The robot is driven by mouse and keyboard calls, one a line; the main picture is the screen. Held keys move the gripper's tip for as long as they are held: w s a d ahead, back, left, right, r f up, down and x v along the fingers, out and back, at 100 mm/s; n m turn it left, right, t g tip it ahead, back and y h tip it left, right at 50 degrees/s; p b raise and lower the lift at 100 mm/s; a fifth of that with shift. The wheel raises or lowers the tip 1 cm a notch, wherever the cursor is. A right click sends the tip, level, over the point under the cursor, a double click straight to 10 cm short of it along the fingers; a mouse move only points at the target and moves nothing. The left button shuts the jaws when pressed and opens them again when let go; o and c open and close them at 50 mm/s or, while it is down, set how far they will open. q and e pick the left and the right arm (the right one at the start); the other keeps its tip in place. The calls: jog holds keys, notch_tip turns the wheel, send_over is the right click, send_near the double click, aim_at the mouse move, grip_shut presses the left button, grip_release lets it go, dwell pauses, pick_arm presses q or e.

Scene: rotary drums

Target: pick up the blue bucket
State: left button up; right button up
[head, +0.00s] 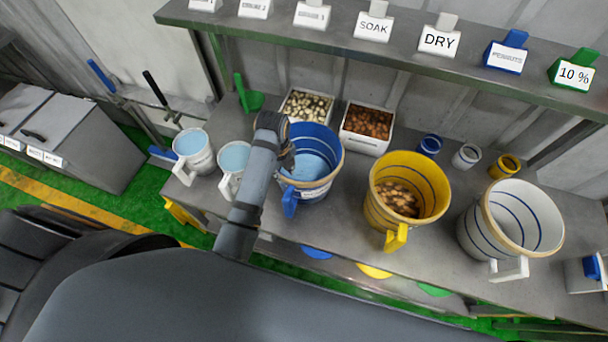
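The blue bucket (325,178) stands upright on the grey metal table, in the middle of the head view. It has a tan rim, a blue handle at its front and what looks like light blue liquid inside. My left gripper (287,160) is at the bucket's left rim, with my arm covering part of that side. Its fingers are dark and small here, so I cannot tell whether they are open or closed, or whether they touch the rim. My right gripper is not in view.
A yellow bucket (378,208) and a white bucket (478,238) stand to the right. Two white jugs (202,160) with blue contents stand to the left. Bins of nuts (365,143) sit behind. A shelf (400,53) with label signs runs above the table (345,225).

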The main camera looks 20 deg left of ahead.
aim_at(286, 179)
pick_arm(q)
notch_tip(286, 179, down, 2)
jog(key=shift+p, duration=0.85)
notch_tip(286, 179, down, 2)
jog(key=shift+w+f, duration=0.1)
jog(key=shift+f, duration=0.45)
grip_shut()
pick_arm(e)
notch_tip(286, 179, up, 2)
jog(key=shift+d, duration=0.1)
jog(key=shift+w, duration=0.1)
pick_arm(q)
jog(key=shift+w+r, duration=0.2)
jog(key=shift+w, duration=0.05)
